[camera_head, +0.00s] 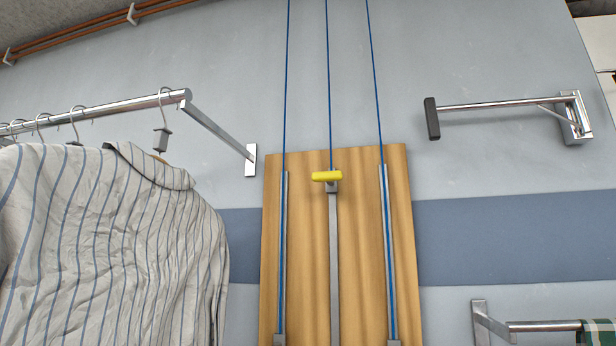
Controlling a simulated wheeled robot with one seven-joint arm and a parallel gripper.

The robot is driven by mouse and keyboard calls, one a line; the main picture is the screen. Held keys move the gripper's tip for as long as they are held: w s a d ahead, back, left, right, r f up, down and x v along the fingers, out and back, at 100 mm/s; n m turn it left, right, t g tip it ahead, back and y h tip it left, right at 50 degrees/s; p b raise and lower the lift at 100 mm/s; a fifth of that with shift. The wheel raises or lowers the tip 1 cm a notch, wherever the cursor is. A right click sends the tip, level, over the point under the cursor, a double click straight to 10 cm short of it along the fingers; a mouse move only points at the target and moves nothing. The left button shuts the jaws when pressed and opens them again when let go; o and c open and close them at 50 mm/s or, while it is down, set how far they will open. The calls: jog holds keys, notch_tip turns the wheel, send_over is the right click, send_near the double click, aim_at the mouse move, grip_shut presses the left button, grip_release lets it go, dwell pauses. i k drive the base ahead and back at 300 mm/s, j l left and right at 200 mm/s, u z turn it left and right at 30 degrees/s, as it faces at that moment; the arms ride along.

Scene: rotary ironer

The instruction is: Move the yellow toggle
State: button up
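The yellow toggle (326,176) is a short horizontal bar in the middle of the head camera view. It sits at the top of a vertical grey metal rail (334,260) on a wooden board (305,240). A blue cord (328,80) runs straight up from just behind the toggle. Two more rails with blue cords stand on the board to the left (282,250) and right (387,250). My gripper is not in view.
Striped shirts (110,240) hang from a metal rail (90,110) at the left. A wall-mounted swing arm (490,105) juts out at the upper right. A lower bar (540,326) with a checked cloth (598,334) is at the bottom right.

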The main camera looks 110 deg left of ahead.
aim_at(331, 178)
jog(key=u, duration=4.1)
